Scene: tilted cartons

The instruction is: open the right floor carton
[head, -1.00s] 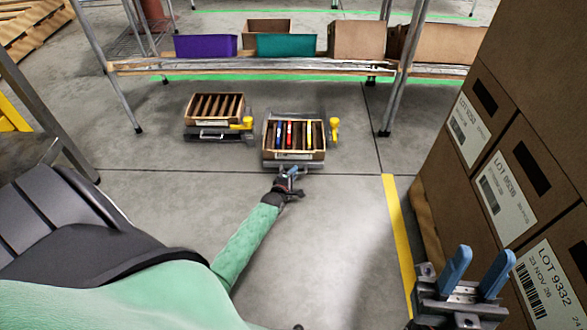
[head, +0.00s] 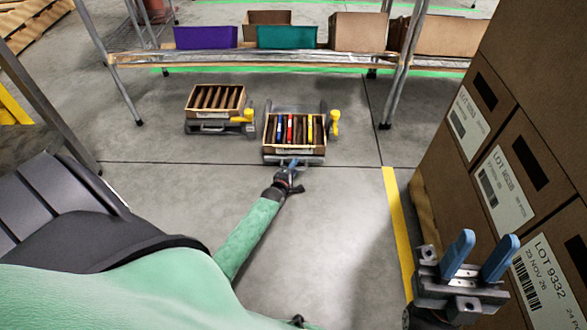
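The right floor carton (head: 267,148) is a brown open-topped box on a grey floor stand with a yellow part at its right. Several dark, red, blue and yellow upright items show inside it. My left gripper (head: 290,169) is at the low front of this carton, by the stand's front edge. Its blue fingers are small and partly hidden, so I cannot tell whether they hold anything. My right gripper (head: 480,257) is open and empty at the lower right, its two blue fingers apart.
A similar left carton (head: 214,103) sits on its own stand. Behind is a metal shelf (head: 290,62) with a purple bin (head: 205,37), a teal bin (head: 287,37) and brown boxes. Stacked labelled boxes (head: 520,150) rise close to my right gripper. The floor between is clear.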

